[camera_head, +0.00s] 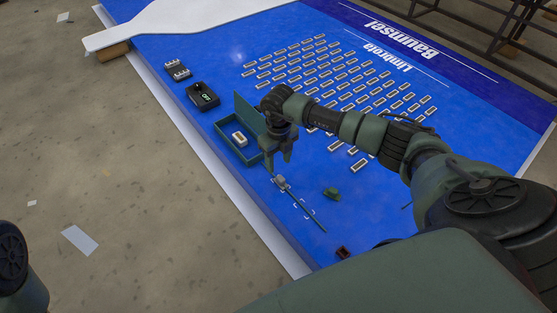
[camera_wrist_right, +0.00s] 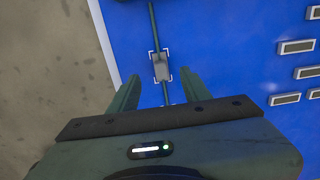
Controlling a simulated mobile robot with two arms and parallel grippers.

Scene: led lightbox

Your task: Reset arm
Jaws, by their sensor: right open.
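My right gripper (camera_head: 278,165) hangs over the blue board, near the open green box. Its two fingers are apart with nothing between them. In the right wrist view the open right gripper (camera_wrist_right: 158,88) shows both fingers, with a small grey block (camera_wrist_right: 161,68) on a thin dark strip lying beyond and between the tips. My left gripper is not in view; only a part of my left arm shows at the lower left edge.
The blue board (camera_head: 215,75) carries many small pale-topped modules (camera_head: 350,75). A green box (camera_head: 240,145) with raised lid holds one white module (camera_head: 239,139). A black device (camera_head: 202,97) sits farther back.

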